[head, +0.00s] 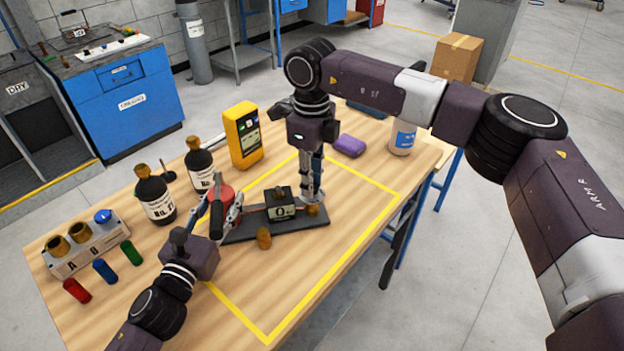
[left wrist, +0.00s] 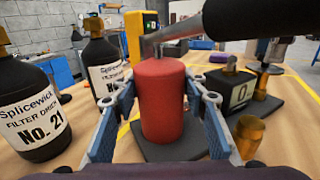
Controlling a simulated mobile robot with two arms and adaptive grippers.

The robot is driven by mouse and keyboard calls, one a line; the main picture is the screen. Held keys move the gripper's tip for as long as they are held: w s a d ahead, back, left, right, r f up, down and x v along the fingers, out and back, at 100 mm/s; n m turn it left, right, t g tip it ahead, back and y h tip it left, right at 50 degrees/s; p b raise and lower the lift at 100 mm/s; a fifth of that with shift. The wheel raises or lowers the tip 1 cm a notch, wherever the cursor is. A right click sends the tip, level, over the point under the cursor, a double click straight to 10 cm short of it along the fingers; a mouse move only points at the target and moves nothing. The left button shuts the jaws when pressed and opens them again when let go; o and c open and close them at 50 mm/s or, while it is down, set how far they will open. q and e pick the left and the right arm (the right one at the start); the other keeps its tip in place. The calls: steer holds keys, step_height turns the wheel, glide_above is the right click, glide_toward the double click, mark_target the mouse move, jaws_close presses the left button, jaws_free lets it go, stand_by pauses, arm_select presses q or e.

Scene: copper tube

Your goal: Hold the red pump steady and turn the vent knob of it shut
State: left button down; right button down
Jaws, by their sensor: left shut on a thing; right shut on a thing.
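The red pump (head: 227,191) stands upright on the left end of a dark base plate (head: 318,219). In the left wrist view the red cylinder (left wrist: 162,105) sits between the blue-padded fingers of my left gripper (head: 226,211), which is shut on it. A black lever handle (left wrist: 270,18) crosses above the cylinder. A black block (head: 281,209) marked "0" sits mid-plate. My right gripper (head: 312,199) points down at the plate's right end, shut on the brass vent knob (head: 313,210), whose top is partly hidden by the fingers. Another brass knob-like part (head: 264,238) is at the plate's front edge.
Two dark bottles (head: 155,197) and a yellow meter (head: 243,135) stand behind the pump. A rack (head: 88,248) with brass fittings and coloured cylinders is at left. A purple block (head: 350,145) and white bottle (head: 402,138) are at back right. Table front right is clear.

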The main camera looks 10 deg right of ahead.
steer(key=shift+w+a+r, duration=0.1)
steer(key=shift+r, duration=0.05)
stand_by(0.3)
steer(key=c, duration=1.7)
jaws_free()
step_height(320, 180, up, 12)
steer(key=shift+f, duration=0.1)
arm_select(q)
steer(key=c, duration=1.1)
jaws_free()
